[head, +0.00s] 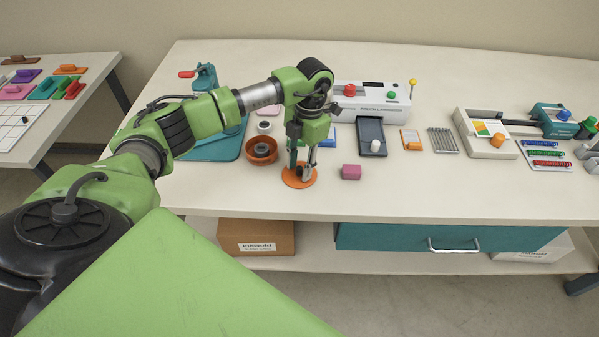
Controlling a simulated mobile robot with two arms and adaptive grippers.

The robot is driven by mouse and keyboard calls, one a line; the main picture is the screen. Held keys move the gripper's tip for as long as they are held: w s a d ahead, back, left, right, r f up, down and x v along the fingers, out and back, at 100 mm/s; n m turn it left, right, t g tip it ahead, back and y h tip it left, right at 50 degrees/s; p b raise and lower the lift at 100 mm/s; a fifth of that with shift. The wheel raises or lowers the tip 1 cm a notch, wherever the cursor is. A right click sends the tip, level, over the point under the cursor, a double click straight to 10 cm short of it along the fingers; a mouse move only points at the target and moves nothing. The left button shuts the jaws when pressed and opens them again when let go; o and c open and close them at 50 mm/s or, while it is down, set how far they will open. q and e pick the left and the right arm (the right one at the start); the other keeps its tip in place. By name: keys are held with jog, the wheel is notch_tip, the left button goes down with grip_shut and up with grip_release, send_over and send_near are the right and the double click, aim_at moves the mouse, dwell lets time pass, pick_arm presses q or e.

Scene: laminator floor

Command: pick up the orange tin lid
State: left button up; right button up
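The orange tin lid (290,181) is a flat orange disc lying near the front edge of the white table. My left gripper (304,174) points straight down over it, with its fingertips at the lid's middle. The fingers hide part of the lid. I cannot tell whether they are apart or closed on a part of it. The lid looks flat on the table. My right gripper is not in view.
A pink block (351,172) lies just right of the lid. An orange round tin (260,149) stands left, by a teal press (207,85). A dark tray (371,136) and a laminator (372,97) are behind. The front right tabletop (430,190) is clear.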

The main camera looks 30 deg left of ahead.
pick_arm(q)
grip_shut()
jog(key=shift+r, duration=0.1)
